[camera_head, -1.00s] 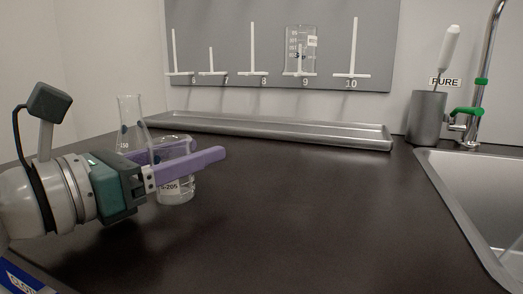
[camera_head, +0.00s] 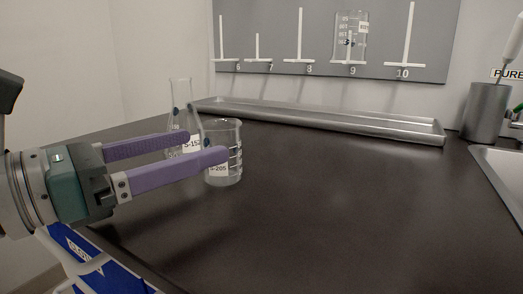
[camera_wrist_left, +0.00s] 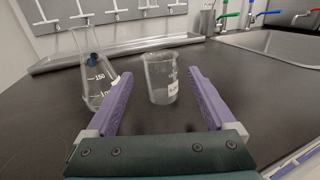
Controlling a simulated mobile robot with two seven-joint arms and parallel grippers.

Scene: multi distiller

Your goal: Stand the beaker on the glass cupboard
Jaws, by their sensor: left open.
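A clear glass beaker (camera_head: 232,170) with a label reading S-205 stands upright on the dark counter. My left gripper (camera_head: 212,146) is open, with its purple fingers pointing at the beaker from the left. The near fingertip overlaps the beaker's left side in the head view. In the left wrist view the beaker (camera_wrist_left: 161,80) shows between the two fingertips, with a gap on each side. My right gripper is in neither view. I cannot make out a glass cupboard in these frames.
A conical flask (camera_head: 181,98) stands just behind and left of the beaker, outside the fingers. A long metal tray (camera_head: 330,122) lies below the grey peg panel (camera_head: 285,35), where another beaker (camera_head: 347,22) hangs. A sink (camera_head: 507,175) is at right. The middle counter is clear.

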